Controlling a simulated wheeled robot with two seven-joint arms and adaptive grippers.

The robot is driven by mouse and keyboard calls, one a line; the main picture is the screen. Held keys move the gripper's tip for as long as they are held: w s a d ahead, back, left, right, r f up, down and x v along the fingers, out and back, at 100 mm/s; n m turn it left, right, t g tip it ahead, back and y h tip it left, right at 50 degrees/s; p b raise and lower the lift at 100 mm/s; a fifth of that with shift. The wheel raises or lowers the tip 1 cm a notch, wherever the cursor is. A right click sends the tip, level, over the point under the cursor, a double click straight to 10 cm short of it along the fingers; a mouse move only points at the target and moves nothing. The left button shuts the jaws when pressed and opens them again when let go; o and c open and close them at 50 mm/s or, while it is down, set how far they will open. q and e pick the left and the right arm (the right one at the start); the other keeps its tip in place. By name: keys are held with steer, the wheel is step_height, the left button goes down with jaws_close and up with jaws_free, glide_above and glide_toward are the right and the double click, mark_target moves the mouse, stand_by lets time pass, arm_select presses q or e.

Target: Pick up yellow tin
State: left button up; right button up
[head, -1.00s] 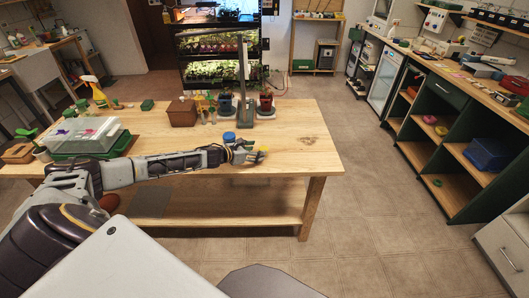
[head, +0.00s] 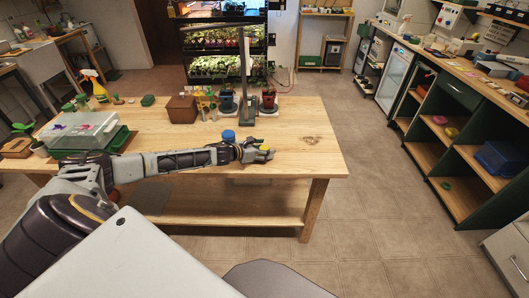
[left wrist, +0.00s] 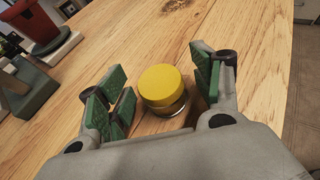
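The yellow tin (left wrist: 163,87) stands upright on the wooden table in the left wrist view, a round tin with a yellow lid. My left gripper (left wrist: 160,92) is open, with its green-padded fingers on either side of the tin. A gap shows between the tin and the right finger; the left pads are close to it, and I cannot tell whether they touch. In the head view my left gripper (head: 265,150) is low over the table's right part, and mostly hides the tin. My right gripper is not in view.
A blue-lidded tin (head: 228,135) stands just behind my left wrist. The wooden table (head: 310,120) is clear to the right.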

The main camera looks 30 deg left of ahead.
mark_target(264, 148)
arm_select(q)
steer(key=c, duration=1.2)
steer(key=shift+o, duration=0.2)
steer(key=shift+r, duration=0.7)
step_height(264, 148, up, 7)
steer(key=shift+f+p, duration=0.1)
steer(key=shift+p, duration=0.85)
steer(key=shift+r+p, duration=0.35)
steer(key=shift+r, duration=0.55)
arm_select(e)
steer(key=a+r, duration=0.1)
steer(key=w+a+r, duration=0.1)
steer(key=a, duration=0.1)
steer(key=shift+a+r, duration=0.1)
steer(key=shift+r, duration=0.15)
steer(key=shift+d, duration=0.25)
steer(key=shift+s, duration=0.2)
